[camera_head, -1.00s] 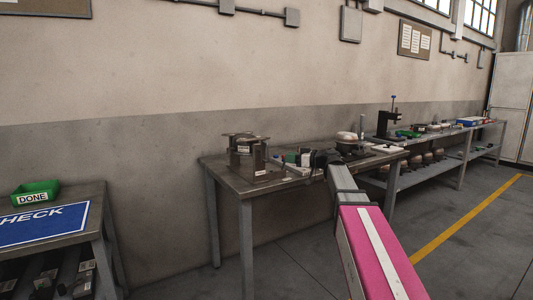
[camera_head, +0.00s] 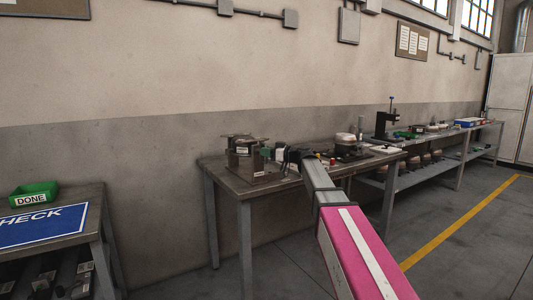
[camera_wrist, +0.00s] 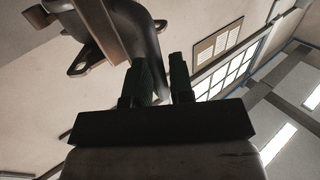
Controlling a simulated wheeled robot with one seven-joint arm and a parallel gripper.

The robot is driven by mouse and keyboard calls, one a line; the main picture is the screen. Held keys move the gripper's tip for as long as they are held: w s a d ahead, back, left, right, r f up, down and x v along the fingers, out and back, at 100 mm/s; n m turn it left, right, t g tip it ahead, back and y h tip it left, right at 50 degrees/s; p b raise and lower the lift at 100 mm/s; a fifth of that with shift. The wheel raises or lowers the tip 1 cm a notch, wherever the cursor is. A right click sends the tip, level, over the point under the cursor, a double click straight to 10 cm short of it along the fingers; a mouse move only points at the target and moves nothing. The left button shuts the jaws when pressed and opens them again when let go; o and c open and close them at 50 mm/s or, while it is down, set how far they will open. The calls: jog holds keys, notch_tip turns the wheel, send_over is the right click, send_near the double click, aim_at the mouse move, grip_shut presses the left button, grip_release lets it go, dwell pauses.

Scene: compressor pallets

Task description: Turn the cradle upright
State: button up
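The cradle (camera_head: 246,142) is a grey-brown metal piece at the left end of the middle bench, with flat flanges at its top. In the wrist view the metal piece (camera_wrist: 128,28) fills the upper left, with a curved wall and flat lugs with holes. The left finger overlaps the lower end of the curved metal in the picture; contact cannot be told. In the head view my gripper (camera_head: 277,154) is small and close to the cradle's right side.
The middle bench (camera_head: 225,180) also bears a round compressor (camera_head: 346,140) and small parts right of my gripper. A black press (camera_head: 388,122) stands farther right.

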grip_shut()
